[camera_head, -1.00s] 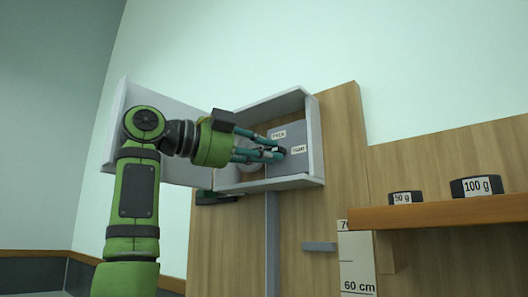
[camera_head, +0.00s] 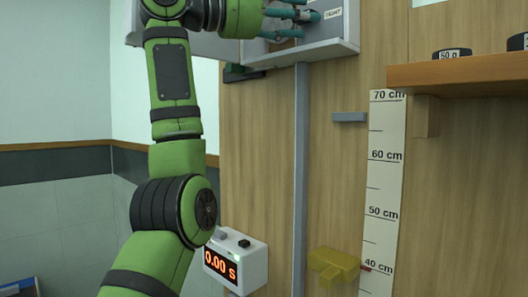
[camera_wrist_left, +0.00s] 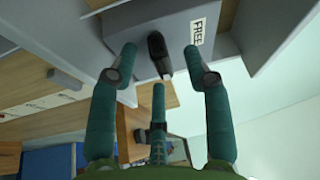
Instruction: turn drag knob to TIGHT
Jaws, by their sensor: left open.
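The drag knob (camera_wrist_left: 158,52) is a small black elongated knob on a grey panel in the left wrist view. A FREE label (camera_wrist_left: 197,32) is to its right. A TIGHT label (camera_head: 333,14) shows beside the fingertips at the top of the head view. My left gripper (camera_head: 306,17) is open, reaching into the wall box (camera_head: 330,47). In the left wrist view its teal fingers (camera_wrist_left: 160,66) spread around the knob, with gaps to either side; contact cannot be told. In the head view the box top is cut off. My right gripper is not in view.
A wooden shelf (camera_head: 460,73) with weights juts out at right. Below the box are a grey rail (camera_head: 300,180), a small grey ledge (camera_head: 349,117), a height scale (camera_head: 385,170), a yellow block (camera_head: 333,265) and a timer (camera_head: 236,262) reading 0.00 s.

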